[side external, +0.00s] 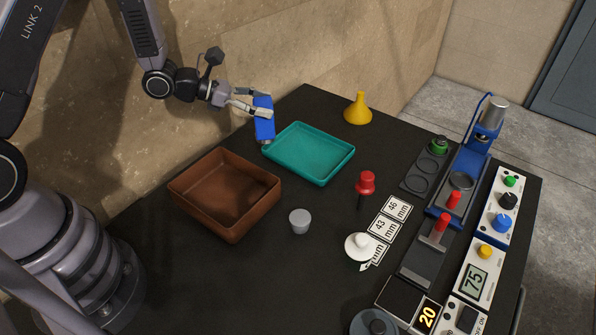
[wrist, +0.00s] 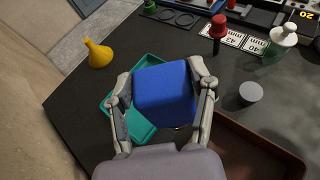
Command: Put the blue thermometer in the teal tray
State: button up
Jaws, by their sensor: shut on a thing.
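The blue thermometer (side external: 264,118) is a blue block-like body held between the fingers of my gripper (side external: 256,107). In the wrist view the blue thermometer (wrist: 166,92) fills the space between both fingers of my gripper (wrist: 163,95). It is raised above the table, near the far left corner of the teal tray (side external: 345,161) in the side view. In the wrist view the teal tray (wrist: 142,128) lies below and behind it, partly hidden by the thermometer and fingers. The visible part of the tray is empty.
A brown tray (side external: 180,190) stands left of the teal one. A yellow funnel (side external: 358,108), a grey cup (side external: 299,221), a red-handled tool (side external: 366,183) and a white-topped bottle (side external: 360,246) stand around. The blue press (side external: 478,148) and control boxes line the right side.

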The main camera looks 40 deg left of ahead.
jog(key=shift+w+d+f, duration=0.4)
jog(key=shift+w+f, duration=1.75)
jog(key=shift+w, duration=0.05)
jog(key=shift+w+d+f, duration=0.35)
jog(key=shift+w+f, duration=1.75)
jog(key=shift+w, duration=0.15)
jog(key=shift+w+d+f, duration=0.4)
jog(key=shift+w+f, duration=1.75)
jog(key=shift+w, duration=0.05)
jog(key=shift+f, duration=0.1)
jog(key=o, duration=1.2)
